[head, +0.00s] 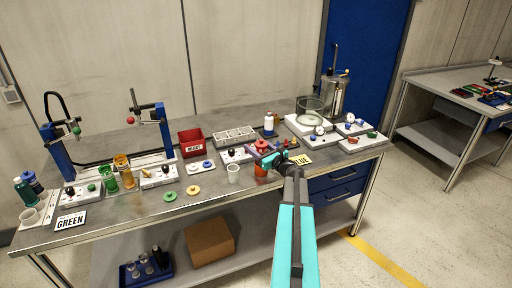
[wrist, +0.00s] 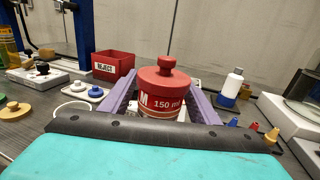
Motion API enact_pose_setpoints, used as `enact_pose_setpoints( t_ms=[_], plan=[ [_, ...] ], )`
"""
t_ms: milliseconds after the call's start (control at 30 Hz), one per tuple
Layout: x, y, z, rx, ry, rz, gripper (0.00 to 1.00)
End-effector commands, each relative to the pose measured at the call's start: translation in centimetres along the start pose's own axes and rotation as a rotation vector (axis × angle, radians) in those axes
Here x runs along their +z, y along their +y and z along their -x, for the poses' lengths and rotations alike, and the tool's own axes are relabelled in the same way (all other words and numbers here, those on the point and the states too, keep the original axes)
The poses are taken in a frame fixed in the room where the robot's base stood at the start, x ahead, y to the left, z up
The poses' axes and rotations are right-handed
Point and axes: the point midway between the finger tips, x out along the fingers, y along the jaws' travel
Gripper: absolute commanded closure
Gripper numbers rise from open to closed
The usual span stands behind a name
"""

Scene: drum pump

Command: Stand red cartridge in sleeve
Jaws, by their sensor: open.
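The red cartridge (wrist: 163,92), with a knob on its lid and a label reading "M 150 ml", stands upright on the bench. In the head view the red cartridge (head: 261,171) shows below my gripper (head: 264,155). In the wrist view the purple fingers of my gripper (wrist: 160,84) are open, one on each side of the cartridge. I cannot tell whether they touch it. The cartridge's base is hidden behind the gripper body. I cannot pick out the sleeve for certain.
A white cup (head: 233,174) stands just left of the cartridge. A red REJECT bin (head: 191,143) and a grey rack (head: 235,136) are behind. A blue-and-white bottle (head: 269,124) and a glass dish (head: 311,108) stand farther back. Green and yellow discs lie at the front left.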

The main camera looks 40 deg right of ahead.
Motion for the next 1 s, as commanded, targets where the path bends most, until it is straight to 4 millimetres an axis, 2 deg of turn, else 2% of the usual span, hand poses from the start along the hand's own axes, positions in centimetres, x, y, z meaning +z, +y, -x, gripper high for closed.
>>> enact_pose_setpoints(
  t_ms=[267,1000],
  plan=[
    [0.0,0.0,2.0,-0.002,0.0,0.001,0.44],
    [0.1,0.0,11.1,-0.003,0.0,0.001,0.44]
  ],
)
